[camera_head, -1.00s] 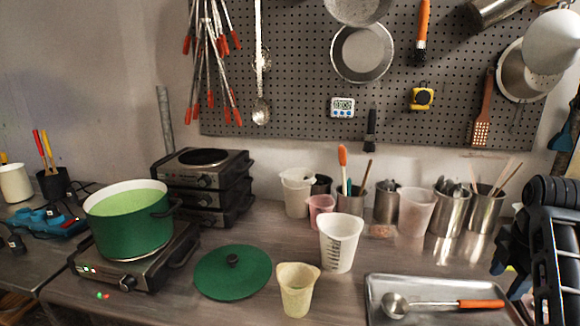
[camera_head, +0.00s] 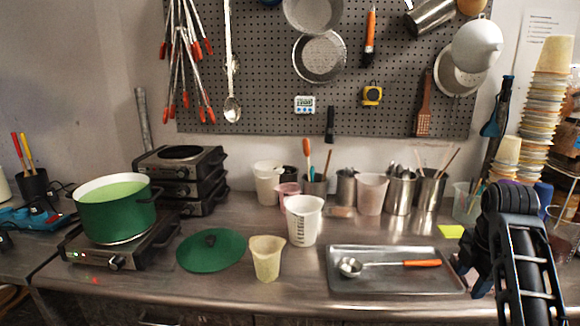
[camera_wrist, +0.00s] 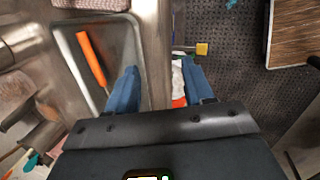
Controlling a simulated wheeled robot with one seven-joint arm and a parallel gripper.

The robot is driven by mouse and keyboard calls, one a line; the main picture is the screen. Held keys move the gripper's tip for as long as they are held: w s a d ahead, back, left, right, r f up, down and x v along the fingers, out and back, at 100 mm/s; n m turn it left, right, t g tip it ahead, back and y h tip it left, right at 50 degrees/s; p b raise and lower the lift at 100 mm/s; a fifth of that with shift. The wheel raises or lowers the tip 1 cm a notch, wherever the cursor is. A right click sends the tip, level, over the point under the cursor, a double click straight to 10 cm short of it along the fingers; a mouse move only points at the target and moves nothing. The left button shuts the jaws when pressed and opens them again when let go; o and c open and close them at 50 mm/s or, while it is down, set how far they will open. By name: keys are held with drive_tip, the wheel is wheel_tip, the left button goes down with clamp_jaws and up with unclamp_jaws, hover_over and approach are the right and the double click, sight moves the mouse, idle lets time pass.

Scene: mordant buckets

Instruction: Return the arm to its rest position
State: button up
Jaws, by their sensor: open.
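My gripper (camera_wrist: 158,85) shows in the wrist view with its two blue fingers apart and nothing between them. In that view it hangs over the counter's front edge, beside the metal tray (camera_wrist: 132,45) with the ladle's orange handle (camera_wrist: 91,57). The dark floor lies beyond the edge. In the head view my black arm stands folded at the lower right, right of the tray (camera_head: 375,283). The ladle (camera_head: 390,264) lies in the tray.
A green pot (camera_head: 117,208) stands on a hot plate (camera_head: 120,245) at left. Its green lid (camera_head: 212,250) lies on the counter. A beige cup (camera_head: 266,258) and a white measuring beaker (camera_head: 304,220) stand mid-counter. Metal canisters (camera_head: 401,192) line the back. Stacked cups (camera_head: 546,110) rise at right.

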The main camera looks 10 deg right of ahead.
drive_tip(key=s+a+f+m+t+h, duration=0.1)
drive_tip(key=s+a+f+m+t, duration=0.15)
drive_tip(key=s+a+f, duration=0.55)
drive_tip(key=s+a+f+m+t, duration=0.2)
drive_tip(key=s+a+f+m, duration=0.25)
drive_tip(key=s+f, duration=0.4)
drive_tip(key=s+a+r+m+t+b, duration=0.1)
drive_tip(key=s+a+r+m+t, duration=0.1)
drive_tip(key=s+a, duration=0.45)
drive_tip(key=s+a+r+m+t, duration=0.2)
drive_tip(key=s+a+t, duration=0.15)
drive_tip(key=s, duration=0.55)
drive_tip(key=s+a+r+m+t+y, duration=0.1)
drive_tip(key=s+a+r+m, duration=0.1)
drive_tip(key=s+r, duration=0.3)
drive_tip(key=s+a+r+m+t+y, duration=0.1)
drive_tip(key=s+a+r+m, duration=0.1)
drive_tip(key=s+r, duration=0.3)
wheel_tip(320, 180, up, 4)
drive_tip(key=shift+a+f+m+t, duration=0.15)
drive_tip(key=shift+m+t, duration=0.25)
drive_tip(key=shift+m, duration=0.2)
